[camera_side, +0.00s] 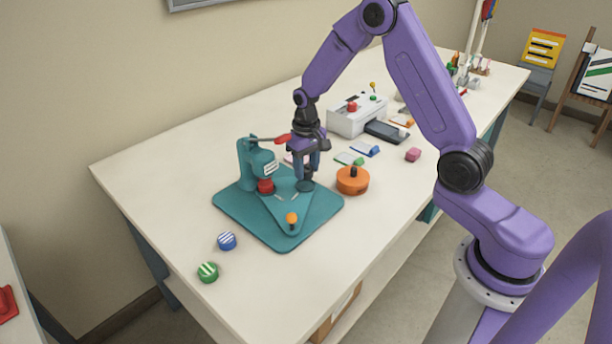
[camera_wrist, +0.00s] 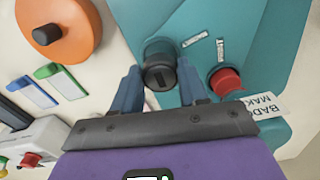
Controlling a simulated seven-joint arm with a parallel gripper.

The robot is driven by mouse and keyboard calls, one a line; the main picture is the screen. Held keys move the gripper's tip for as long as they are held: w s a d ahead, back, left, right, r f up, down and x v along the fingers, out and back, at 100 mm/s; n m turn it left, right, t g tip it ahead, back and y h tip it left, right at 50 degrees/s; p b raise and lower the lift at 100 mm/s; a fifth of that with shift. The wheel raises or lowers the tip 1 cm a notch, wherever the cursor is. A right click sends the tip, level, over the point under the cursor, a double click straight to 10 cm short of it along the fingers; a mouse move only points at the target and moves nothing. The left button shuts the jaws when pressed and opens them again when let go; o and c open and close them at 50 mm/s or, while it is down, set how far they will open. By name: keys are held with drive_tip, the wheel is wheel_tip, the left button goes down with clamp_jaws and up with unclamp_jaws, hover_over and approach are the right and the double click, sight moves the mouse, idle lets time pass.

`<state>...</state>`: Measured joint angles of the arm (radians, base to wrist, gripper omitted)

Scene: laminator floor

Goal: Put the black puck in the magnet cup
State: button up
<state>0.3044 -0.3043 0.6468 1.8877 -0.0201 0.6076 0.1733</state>
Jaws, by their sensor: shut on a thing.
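My gripper (camera_side: 307,172) points down over the teal base plate of the badge press. In the wrist view its two blue-grey fingers (camera_wrist: 161,76) are shut on the black puck (camera_wrist: 160,77), one on each side. A dark round cup (camera_wrist: 157,47), apparently the magnet cup, shows just beyond and partly behind the puck. In the side view this cup (camera_side: 305,187) sits on the plate directly below the fingertips. The puck is mostly hidden by the fingers there, and I cannot tell whether it touches the cup.
The teal press (camera_side: 247,160) with a red-tipped lever and red die (camera_side: 265,187) stands close left. An orange disc with a black knob (camera_side: 352,181) is close right. Blue (camera_side: 227,241) and green (camera_side: 208,272) striped pucks lie front left. A white machine (camera_side: 352,118) stands behind.

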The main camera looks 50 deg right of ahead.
sight(306, 169)
drive_tip(key=shift+w+f, duration=0.15)
drive_tip(key=shift+f, duration=1.55)
drive_tip(key=shift+f, duration=0.35)
